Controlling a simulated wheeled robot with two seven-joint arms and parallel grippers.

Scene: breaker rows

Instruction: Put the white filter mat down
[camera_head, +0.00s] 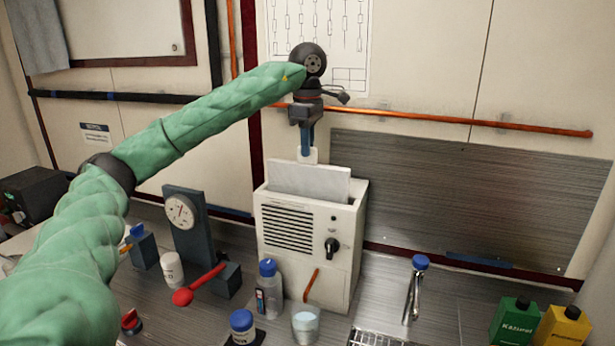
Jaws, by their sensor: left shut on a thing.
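The white filter mat (310,182) is a flat, upright panel. Its lower part is hidden inside the open top of a white box-shaped unit (345,210) with a black grille and a dark knob. My left gripper (307,150) is directly above the mat, pointing down, and is shut on the mat's upper edge at a small pale tab. How deep the mat sits, and whether it touches the bottom of the unit, cannot be seen. My right gripper is not in view.
A dial gauge stand (182,210) and a red spoon-like tool (195,288) are left of the unit. A blue-capped bottle (269,290) and a glass (305,322) stand in front. A tap (413,290) and green (515,322) and yellow (563,327) bottles are right. Bare counter lies between unit and tap.

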